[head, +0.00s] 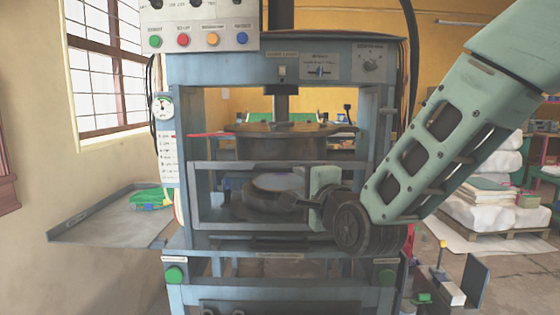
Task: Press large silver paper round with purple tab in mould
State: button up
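The blue-grey press (181,215) stands in front of me. Its dark upper die (280,148) hangs above the round dark lower mould (262,203). A pale silver, bluish-violet round (277,182) lies over the lower mould; I cannot make out a separate purple tab. My gripper (284,200) reaches in from the right through the press opening, with its dark fingers at the right side of the mould, just below the round. The fingers are small and dark against the mould, so their gap and any contact are unclear. My wrist hides the opening's right side.
A control box (205,20) with several coloured buttons is at the top left. A grey side tray (112,222) holds green items (150,199). Stacked white sacks (495,215) stand on a pallet at right.

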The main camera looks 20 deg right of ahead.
aim_at(281, 170)
jog(key=w, duration=0.8)
jog(key=w+a+p, duration=0.1)
jog(key=w, duration=0.3)
jog(key=shift+w+f, duration=0.15)
jog(key=shift+w, duration=0.1)
grip_shut()
